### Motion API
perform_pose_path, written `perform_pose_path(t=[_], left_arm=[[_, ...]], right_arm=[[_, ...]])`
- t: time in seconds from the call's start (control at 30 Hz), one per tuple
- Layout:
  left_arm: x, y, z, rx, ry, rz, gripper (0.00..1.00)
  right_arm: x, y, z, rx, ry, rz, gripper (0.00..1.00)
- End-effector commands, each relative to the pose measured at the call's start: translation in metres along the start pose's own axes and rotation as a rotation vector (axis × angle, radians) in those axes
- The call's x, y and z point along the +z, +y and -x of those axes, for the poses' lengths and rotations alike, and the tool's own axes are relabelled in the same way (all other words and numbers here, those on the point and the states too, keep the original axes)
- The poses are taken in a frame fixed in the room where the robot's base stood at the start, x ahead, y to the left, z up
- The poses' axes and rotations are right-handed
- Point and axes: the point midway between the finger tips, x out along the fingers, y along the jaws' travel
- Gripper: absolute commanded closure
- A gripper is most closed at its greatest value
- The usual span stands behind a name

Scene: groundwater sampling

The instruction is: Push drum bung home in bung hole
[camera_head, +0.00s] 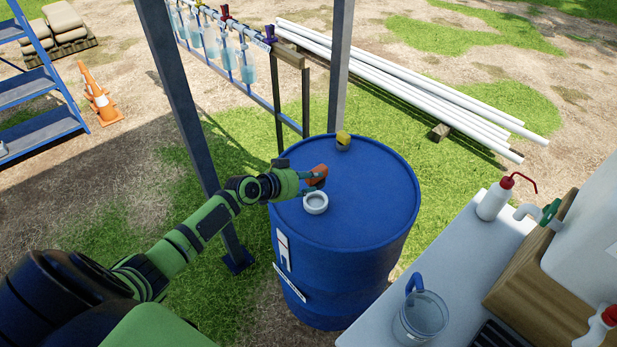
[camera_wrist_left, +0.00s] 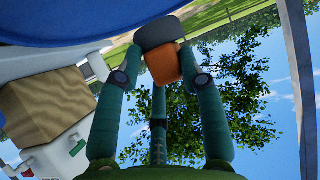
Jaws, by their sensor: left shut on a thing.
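The blue drum (camera_head: 365,205) stands upright in the middle of the head view. A white ring (camera_head: 315,209), apparently the bung hole's rim, sits on its top near the left edge. My left gripper (camera_head: 312,178) is shut on the orange drum bung (camera_head: 318,171), just beyond the ring in the picture. The bung appears apart from the ring; its height above the drum is hard to judge. In the left wrist view, the bung (camera_wrist_left: 163,66) sits between my fingertips with its dark grey end (camera_wrist_left: 158,34) near the drum (camera_wrist_left: 60,22). My right gripper is out of view.
A yellow cap (camera_head: 343,141) stands at the drum top's far edge. A grey post (camera_head: 185,95) rises left of the drum. A white table (camera_head: 452,262) with a wash bottle (camera_head: 493,203) and a clear jug (camera_head: 421,316) is to the right.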

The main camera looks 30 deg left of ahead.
Motion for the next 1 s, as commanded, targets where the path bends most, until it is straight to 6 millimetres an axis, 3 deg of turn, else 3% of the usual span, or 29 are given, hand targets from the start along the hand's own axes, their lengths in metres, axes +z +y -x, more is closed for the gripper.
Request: perform_pose_path(t=[0.17, 0.37, 1.0], left_arm=[[0.0, 0.001, 0.0, 0.0, 0.0, 0.0, 0.87], [-0.001, 0.002, 0.003, -0.017, -0.003, -0.007, 0.87], [0.049, 0.0, -0.026, -0.018, -0.001, -0.008, 0.87]], right_arm=[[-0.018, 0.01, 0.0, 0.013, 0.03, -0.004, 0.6], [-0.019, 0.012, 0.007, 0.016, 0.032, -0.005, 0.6], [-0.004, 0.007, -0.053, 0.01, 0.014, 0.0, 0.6]])
